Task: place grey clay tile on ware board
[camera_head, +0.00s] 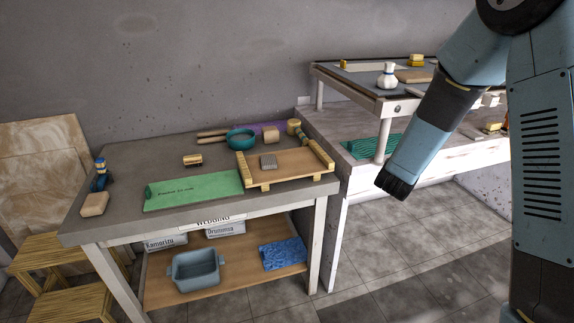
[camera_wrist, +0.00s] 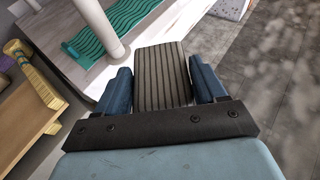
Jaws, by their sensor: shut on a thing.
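My gripper (camera_wrist: 161,70) is shut on a grey ribbed clay tile (camera_wrist: 162,88), which sits between the two blue fingers in the wrist view. In the head view my gripper (camera_head: 396,188) hangs over the floor, right of the wedging table; the held tile cannot be made out there. The wooden ware board (camera_head: 310,173) stands on feet at the right end of the table. Its edge shows at the left of the wrist view (camera_wrist: 22,122).
A green mat (camera_head: 190,192), a teal bowl (camera_head: 241,139) and wooden blocks share the table. A shelf unit with a post (camera_head: 383,138) and green ribbed mat (camera_head: 365,148) stands behind my gripper.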

